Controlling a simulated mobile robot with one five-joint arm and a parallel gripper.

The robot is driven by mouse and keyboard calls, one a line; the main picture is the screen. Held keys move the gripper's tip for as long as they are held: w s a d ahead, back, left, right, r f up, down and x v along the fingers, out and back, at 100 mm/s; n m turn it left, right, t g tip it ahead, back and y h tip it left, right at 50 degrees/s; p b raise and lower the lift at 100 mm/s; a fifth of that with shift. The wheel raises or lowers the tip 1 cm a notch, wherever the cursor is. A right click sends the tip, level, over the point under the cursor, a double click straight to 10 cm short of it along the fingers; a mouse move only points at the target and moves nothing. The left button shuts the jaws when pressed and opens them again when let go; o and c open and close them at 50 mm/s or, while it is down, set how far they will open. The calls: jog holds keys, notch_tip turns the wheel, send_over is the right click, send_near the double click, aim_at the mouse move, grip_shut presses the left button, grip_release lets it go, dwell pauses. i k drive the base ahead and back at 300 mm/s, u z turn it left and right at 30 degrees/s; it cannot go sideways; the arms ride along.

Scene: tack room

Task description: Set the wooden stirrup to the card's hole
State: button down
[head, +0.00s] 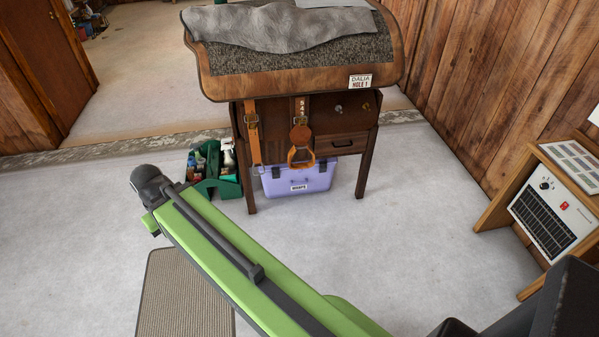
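The wooden stirrup (301,157) hangs from a strap (302,106) on the front of a wooden saddle stand (222,87). Pale numbers run down the strap; a 5 and a 4 seem readable. A buckle sits at the strap's lower part, just above the stirrup. A white card (360,81) on the stand's curved top edge reads "DALIA HOLE 1". Which hole the buckle pin is in is too small to tell. My gripper does not show.
A second strap with a buckle (252,121) hangs to the left. Below stand a purple box (298,179) and a green caddy (215,185) with bottles. A drawer (341,143) and two knobs are at right. A heater (553,213) sits far right.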

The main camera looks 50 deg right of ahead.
aim_at(298, 136)
jog(key=z, duration=0.15)
jog(key=i, duration=0.9)
jog(key=u, duration=0.05)
